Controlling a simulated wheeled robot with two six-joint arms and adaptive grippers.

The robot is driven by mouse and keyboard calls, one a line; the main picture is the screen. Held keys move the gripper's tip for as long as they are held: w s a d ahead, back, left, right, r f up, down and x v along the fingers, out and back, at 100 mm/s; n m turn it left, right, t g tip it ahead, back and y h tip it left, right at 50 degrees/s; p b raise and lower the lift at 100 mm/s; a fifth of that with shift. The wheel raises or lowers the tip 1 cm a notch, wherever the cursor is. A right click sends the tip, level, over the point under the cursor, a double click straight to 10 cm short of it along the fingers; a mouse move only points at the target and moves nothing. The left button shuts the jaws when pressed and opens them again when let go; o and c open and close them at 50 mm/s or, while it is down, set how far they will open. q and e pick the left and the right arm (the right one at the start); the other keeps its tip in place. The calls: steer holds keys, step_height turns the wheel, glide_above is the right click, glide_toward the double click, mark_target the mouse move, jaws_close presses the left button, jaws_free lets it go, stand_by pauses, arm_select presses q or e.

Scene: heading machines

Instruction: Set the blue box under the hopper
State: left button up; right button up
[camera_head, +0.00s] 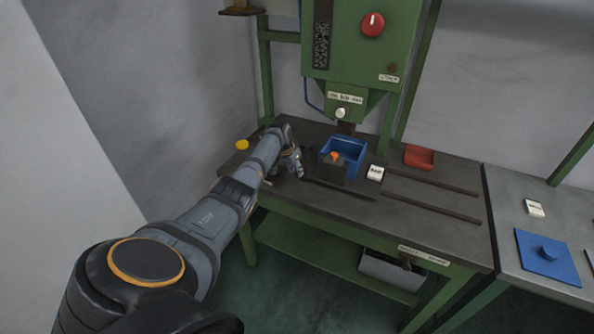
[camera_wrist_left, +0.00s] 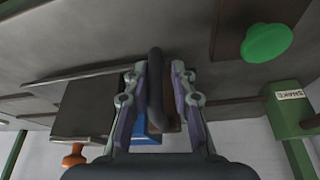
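The blue box (camera_head: 355,147), open at the top, stands on the dark workbench, just below the dark spout (camera_head: 346,128) of the green hopper machine in the head view. I cannot tell whether it is squarely under the spout. A dark block with an orange knob (camera_head: 334,156) is in front of it. My left gripper (camera_head: 298,170) is low over the bench, left of the box. In the left wrist view its fingers (camera_wrist_left: 157,72) are apart, with a dark upright bar (camera_wrist_left: 155,92) between them. Part of the blue box (camera_wrist_left: 147,130) shows beyond. My right gripper is out of view.
A white label block (camera_head: 375,173) and a red tray (camera_head: 420,156) are right of the box. Dark rails (camera_head: 430,206) lie along the bench front. A blue plate with a knob (camera_head: 547,256) lies on the right table. A green knob (camera_wrist_left: 268,43) shows in the left wrist view.

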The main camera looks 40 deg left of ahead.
arm_select(q)
steer(key=shift+o, duration=0.6)
steer(key=shift+a, duration=0.1)
steer(key=v, duration=1.2)
